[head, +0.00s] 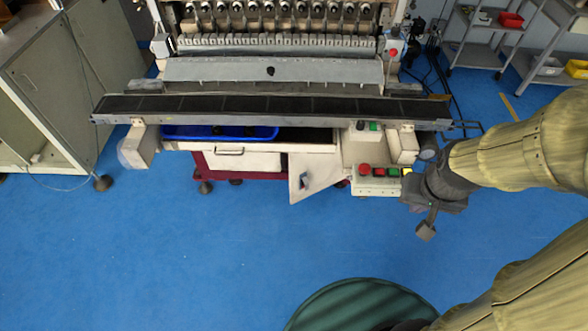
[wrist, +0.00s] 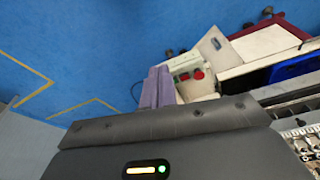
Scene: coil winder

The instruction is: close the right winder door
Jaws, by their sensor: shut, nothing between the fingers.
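The right winder door (head: 315,178) is a white panel under the front of the coil winder. It stands open, swung outward over the blue floor, with a small dark handle on its face. It also shows in the wrist view (wrist: 216,46), above and right of the fingers. My gripper (head: 427,230) is to the right of the door and apart from it, past the button box. In the wrist view its purple-grey fingers (wrist: 156,88) are together with nothing between them. The left door (head: 245,160) is shut flat against the cabinet.
A button box (head: 378,189) with red and green buttons lies between door and gripper. A long dark rail (head: 270,106) runs above, with a blue tray (head: 220,132) under it. A grey cabinet (head: 40,80) stands left. The floor before the door is clear.

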